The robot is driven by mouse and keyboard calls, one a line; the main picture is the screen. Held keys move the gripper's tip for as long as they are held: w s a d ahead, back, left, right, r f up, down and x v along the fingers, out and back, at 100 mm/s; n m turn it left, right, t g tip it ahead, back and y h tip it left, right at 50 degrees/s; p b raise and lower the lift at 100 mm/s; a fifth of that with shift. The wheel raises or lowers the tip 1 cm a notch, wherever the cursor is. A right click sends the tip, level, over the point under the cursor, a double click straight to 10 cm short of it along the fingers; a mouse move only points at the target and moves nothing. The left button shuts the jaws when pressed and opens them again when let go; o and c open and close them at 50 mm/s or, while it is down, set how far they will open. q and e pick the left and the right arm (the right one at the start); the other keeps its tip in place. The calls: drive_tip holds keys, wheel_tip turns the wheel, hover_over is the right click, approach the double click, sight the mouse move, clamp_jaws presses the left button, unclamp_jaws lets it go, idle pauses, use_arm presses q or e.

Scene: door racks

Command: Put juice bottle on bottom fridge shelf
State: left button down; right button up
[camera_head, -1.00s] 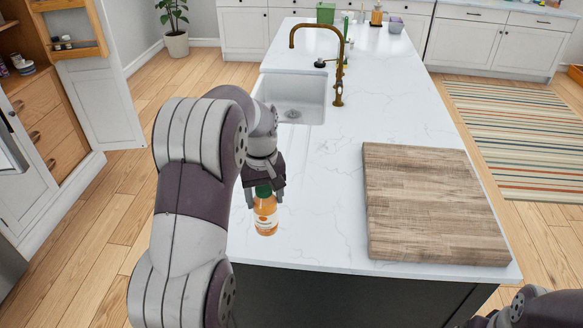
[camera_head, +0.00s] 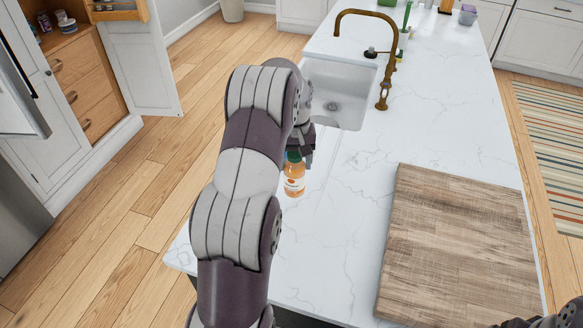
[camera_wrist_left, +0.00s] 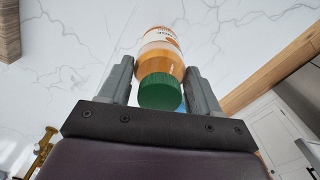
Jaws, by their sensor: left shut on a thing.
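The juice bottle (camera_head: 294,178) is orange with a white label and a green cap. It is upright at the left side of the white island top, in front of the sink. My left gripper (camera_head: 301,150) is shut on its upper part, just below the cap. In the left wrist view the bottle (camera_wrist_left: 162,62) sits between the two grey fingers of the left gripper (camera_wrist_left: 163,85). I cannot tell whether its base touches the counter. A steel appliance, maybe the fridge (camera_head: 22,205), shows only partly at the left edge. No bottom fridge shelf is seen. My right gripper's fingers are not visible.
The island top (camera_head: 335,225) holds a wooden board (camera_head: 455,245) at right and a sink (camera_head: 338,95) with a brass faucet (camera_head: 385,70) behind the bottle. An open wooden cabinet (camera_head: 85,85) stands at the left. The wooden floor (camera_head: 130,200) between is clear.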

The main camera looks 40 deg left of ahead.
use_arm(q)
drive_tip(key=a+f, duration=0.1)
drive_tip(key=f, duration=0.1)
drive_tip(key=w+a+f+p, duration=0.1)
drive_tip(key=f, duration=0.1)
drive_tip(key=w+a+f+p, duration=0.1)
drive_tip(key=f, duration=0.1)
drive_tip(key=shift+a+f, duration=0.35)
drive_tip(key=shift+c, duration=1.1)
unclamp_jaws()
drive_tip(key=shift+s, duration=0.1)
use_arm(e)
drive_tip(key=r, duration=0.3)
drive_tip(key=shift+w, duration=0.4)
use_arm(q)
drive_tip(key=shift+r+p, duration=0.1)
drive_tip(key=shift+p, duration=0.2)
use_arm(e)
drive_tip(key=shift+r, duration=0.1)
